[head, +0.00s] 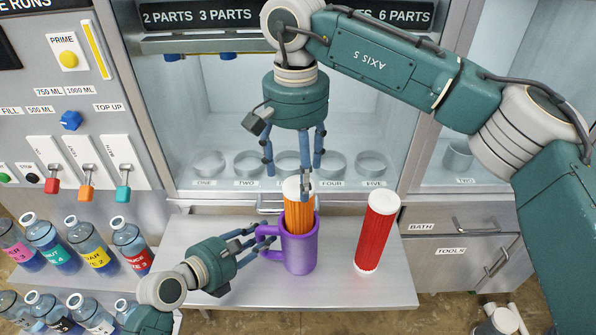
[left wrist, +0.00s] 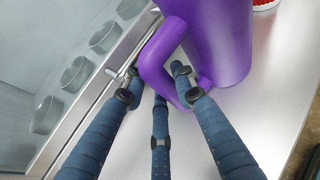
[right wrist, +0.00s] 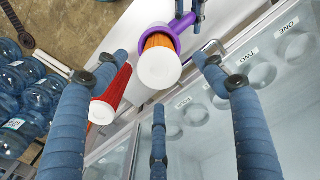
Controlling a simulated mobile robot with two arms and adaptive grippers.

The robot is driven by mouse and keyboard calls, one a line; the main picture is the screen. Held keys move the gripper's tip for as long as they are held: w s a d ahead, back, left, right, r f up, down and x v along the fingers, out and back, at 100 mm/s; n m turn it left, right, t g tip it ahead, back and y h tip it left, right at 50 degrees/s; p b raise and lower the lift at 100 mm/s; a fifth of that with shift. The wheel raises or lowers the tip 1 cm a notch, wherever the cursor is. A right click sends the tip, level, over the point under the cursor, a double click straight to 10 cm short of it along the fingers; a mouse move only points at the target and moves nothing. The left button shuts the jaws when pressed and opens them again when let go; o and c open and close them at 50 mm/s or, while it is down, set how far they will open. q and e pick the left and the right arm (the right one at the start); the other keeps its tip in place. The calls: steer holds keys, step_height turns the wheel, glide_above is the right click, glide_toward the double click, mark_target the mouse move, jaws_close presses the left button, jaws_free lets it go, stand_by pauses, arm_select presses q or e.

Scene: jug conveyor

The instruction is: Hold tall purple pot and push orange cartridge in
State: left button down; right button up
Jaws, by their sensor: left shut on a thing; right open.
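The tall purple pot (head: 300,250) stands upright on the metal shelf, its handle to the left. My left gripper (head: 262,243) is shut on the handle, which also shows in the left wrist view (left wrist: 158,62). The orange cartridge (head: 298,215) with a white cap stands in the pot's mouth, its upper part sticking out above the rim. My right gripper (head: 296,165) is open above the cartridge, fingers pointing down. In the right wrist view the white cap of the cartridge (right wrist: 160,69) lies between the spread fingers. The cartridge's lower end is hidden inside the pot.
A red cartridge (head: 377,232) with a white cap stands on the shelf (head: 340,285) to the right of the pot. Several round holders (head: 247,165) line the cabinet behind. Several labelled bottles (head: 88,243) stand at the left. The shelf's front right is clear.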

arm_select(q)
steer(key=shift+a+f, duration=0.2)
steer(key=shift+f, duration=0.05)
steer(key=c, duration=1.3)
jaws_free()
steer(key=shift+w+r, duration=0.1)
steer(key=shift+r, duration=0.05)
steer(key=v, duration=1.2)
steer(key=shift+d, duration=0.1)
